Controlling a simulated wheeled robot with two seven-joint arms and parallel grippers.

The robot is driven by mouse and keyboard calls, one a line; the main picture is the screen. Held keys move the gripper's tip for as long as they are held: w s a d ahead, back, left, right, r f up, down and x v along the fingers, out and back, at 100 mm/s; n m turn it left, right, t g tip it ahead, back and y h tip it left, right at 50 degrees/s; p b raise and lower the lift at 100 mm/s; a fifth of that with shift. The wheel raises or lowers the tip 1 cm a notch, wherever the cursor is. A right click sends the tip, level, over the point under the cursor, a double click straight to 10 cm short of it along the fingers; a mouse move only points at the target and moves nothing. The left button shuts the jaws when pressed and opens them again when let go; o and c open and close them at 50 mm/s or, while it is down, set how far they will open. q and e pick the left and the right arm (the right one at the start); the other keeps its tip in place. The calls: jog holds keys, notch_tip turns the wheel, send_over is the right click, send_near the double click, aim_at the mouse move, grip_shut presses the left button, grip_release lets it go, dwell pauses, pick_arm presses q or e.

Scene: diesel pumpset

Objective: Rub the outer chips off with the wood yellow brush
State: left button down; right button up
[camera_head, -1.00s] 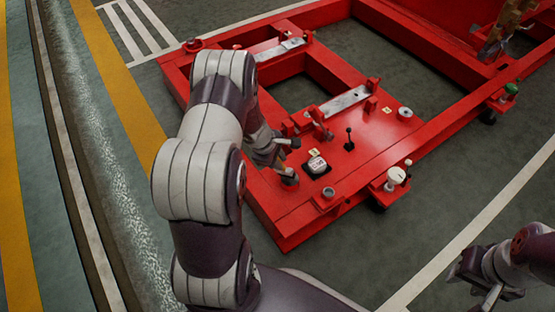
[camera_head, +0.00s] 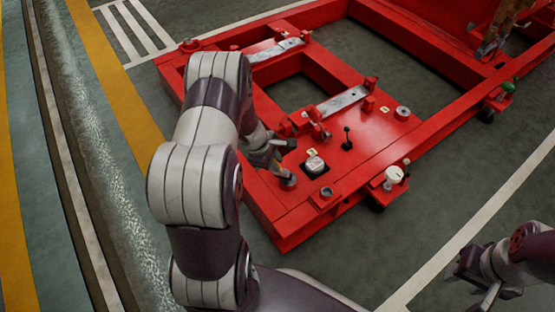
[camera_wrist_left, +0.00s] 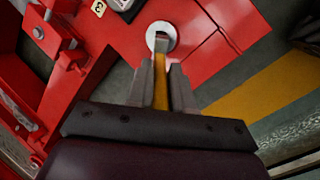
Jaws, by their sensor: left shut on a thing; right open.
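My left gripper (camera_head: 266,154) is low over the near left corner of the red frame (camera_head: 275,222). In the left wrist view, the gripper (camera_wrist_left: 160,80) is shut on the yellow wood brush (camera_wrist_left: 160,94). The brush's pale end points at a round silver fitting (camera_wrist_left: 162,36) on the red frame and overlaps it. I cannot tell whether they touch. In the head view, the fitting (camera_head: 288,181) shows just below the gripper. Chips are too small to make out. My right gripper (camera_head: 474,280) is open and empty over the floor at the lower right.
Beside the left gripper on the frame are a white-capped part (camera_head: 315,163), a black lever (camera_head: 347,139) and a metal crossbar (camera_head: 342,103). A white knob (camera_head: 393,176) stands at the frame's near right edge.

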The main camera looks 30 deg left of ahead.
pick_arm(q)
jog(key=shift+w+d+p, duration=0.25)
jog(key=shift+w+p, duration=0.05)
jog(key=shift+w, duration=0.25)
jog(key=shift+w+d+p, duration=0.25)
jog(key=shift+w, duration=0.3)
notch_tip(320, 180, up, 8)
jog(key=p, duration=0.7)
jog(key=shift+w, duration=0.1)
